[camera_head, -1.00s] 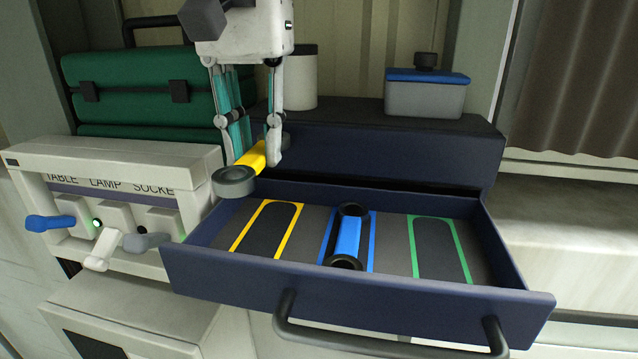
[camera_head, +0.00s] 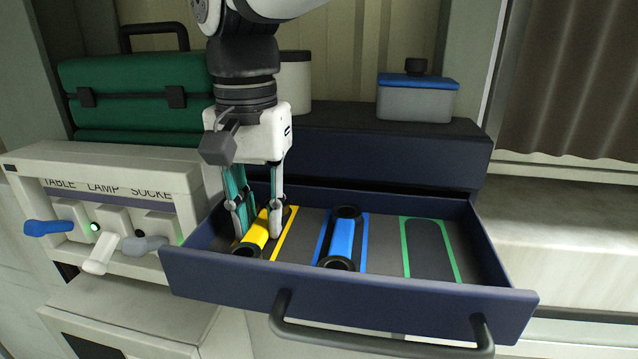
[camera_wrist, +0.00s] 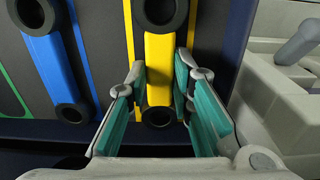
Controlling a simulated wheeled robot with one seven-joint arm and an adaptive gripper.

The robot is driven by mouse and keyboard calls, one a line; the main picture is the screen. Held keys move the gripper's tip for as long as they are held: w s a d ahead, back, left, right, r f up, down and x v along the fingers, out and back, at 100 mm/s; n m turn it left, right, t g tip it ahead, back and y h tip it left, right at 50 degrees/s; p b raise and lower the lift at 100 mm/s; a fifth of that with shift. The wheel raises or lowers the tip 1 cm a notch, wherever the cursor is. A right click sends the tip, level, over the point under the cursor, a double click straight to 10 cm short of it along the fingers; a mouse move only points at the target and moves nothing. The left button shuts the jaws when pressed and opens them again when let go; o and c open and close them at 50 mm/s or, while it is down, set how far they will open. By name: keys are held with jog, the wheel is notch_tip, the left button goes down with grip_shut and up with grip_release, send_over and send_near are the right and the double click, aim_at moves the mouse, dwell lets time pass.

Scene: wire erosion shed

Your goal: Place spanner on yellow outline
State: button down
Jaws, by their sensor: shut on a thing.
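The yellow spanner (camera_head: 257,231) has dark ring ends and sits low inside the open drawer, within the yellow outline (camera_head: 285,236) at the drawer's left. My gripper (camera_head: 257,236) is down in the drawer, shut on the spanner's yellow handle. In the wrist view the spanner (camera_wrist: 159,70) lies between both fingers (camera_wrist: 160,95), lengthwise along the yellow outline (camera_wrist: 192,30). I cannot tell whether it touches the drawer floor.
A blue spanner (camera_head: 342,240) lies on the blue outline in the middle. The green outline (camera_head: 404,250) at right is empty. The drawer's front wall (camera_head: 340,290) and handle (camera_head: 380,345) stand nearest. Lever switches (camera_head: 95,255) are at left. A green case (camera_head: 135,90) stands behind.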

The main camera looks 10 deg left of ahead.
aim_at(261, 224)
jog(key=shift+f, duration=0.1)
jog(key=c, duration=1.4)
grip_release()
notch_tip(261, 224, up, 12)
jog(key=shift+r+b, duration=0.15)
jog(key=shift+b, duration=0.35)
